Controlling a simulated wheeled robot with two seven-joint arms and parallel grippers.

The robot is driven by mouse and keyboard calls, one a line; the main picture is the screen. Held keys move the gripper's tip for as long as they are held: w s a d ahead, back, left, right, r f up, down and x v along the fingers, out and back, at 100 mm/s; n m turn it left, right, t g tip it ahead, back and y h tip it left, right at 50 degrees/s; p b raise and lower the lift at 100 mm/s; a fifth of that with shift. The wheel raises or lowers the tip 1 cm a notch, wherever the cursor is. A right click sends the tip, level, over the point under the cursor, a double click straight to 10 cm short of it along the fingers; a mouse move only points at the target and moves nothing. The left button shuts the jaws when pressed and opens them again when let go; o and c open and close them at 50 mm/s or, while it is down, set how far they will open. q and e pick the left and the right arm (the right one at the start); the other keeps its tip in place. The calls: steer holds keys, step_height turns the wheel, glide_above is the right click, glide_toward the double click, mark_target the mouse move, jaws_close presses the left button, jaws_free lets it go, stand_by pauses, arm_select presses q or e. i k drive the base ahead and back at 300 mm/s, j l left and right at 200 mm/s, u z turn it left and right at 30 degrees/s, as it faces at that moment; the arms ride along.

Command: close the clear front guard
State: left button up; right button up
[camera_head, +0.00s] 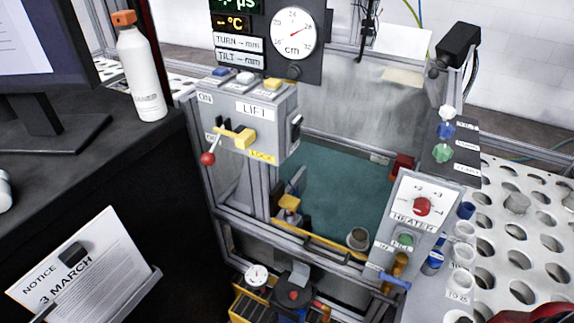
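The machine is a metal-framed enclosure with a teal floor (335,190). A yellow bar (322,239) runs along its low front edge. It may be the edge of the clear front guard, but I cannot make out the clear sheet itself or tell its exact position. A hazy grey panel (350,108) stands above the teal floor; I cannot tell whether it is the guard or a back pane.
A LIFT control box (252,115) with a red-knobbed lever is at the left post. A HEATER box (418,212) is at the front right. A grey cup (358,238) sits near the front edge. A perforated white table (520,235) is right, a black desk (110,180) left.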

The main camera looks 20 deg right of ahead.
mark_target(310, 236)
steer(key=z, duration=0.95)
